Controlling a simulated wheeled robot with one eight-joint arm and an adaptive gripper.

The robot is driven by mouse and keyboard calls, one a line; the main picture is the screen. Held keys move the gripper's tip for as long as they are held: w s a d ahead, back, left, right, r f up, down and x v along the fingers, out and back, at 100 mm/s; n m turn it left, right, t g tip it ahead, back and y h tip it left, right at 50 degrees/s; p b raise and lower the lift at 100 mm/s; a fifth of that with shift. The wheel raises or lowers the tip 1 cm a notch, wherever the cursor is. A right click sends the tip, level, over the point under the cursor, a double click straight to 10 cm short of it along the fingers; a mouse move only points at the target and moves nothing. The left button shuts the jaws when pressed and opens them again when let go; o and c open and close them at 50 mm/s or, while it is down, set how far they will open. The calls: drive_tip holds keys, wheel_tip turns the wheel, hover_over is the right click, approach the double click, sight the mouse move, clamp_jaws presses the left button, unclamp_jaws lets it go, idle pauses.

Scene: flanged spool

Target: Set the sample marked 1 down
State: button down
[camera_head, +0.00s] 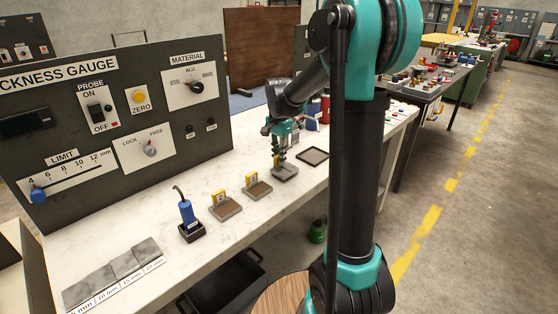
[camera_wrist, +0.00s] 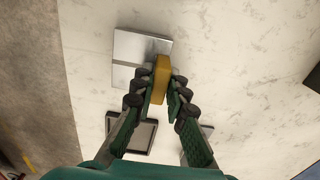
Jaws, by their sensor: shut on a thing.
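My gripper (camera_head: 279,149) is shut on the yellow tag of a grey metal plate sample (camera_head: 286,172). The tag (camera_wrist: 161,78) is between my fingertips in the wrist view, and the shiny plate (camera_wrist: 138,50) lies beyond it. No number is readable on the held tag. The plate is at or just above the white bench; I cannot tell whether it touches. A dark-rimmed square tray (camera_head: 313,156) lies to its right in the head view, with nothing seen on it. It also shows in the wrist view (camera_wrist: 149,140), below the plate.
Two brown-topped plates with yellow tags, one nearer (camera_head: 225,210) and one farther (camera_head: 257,190), stand left of my gripper. A blue probe (camera_head: 188,214) stands in a dark holder. The gauge panel (camera_head: 120,125) rises behind. Bottles and small items crowd the bench beyond my gripper.

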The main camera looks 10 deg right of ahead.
drive_tip(key=shift+f, duration=0.55)
drive_tip(key=shift+f, duration=0.15)
drive_tip(key=c, duration=1.5)
unclamp_jaws()
drive_tip(key=shift+c, duration=0.2)
wheel_tip(320, 180, up, 12)
drive_tip(key=shift+r, duration=0.2)
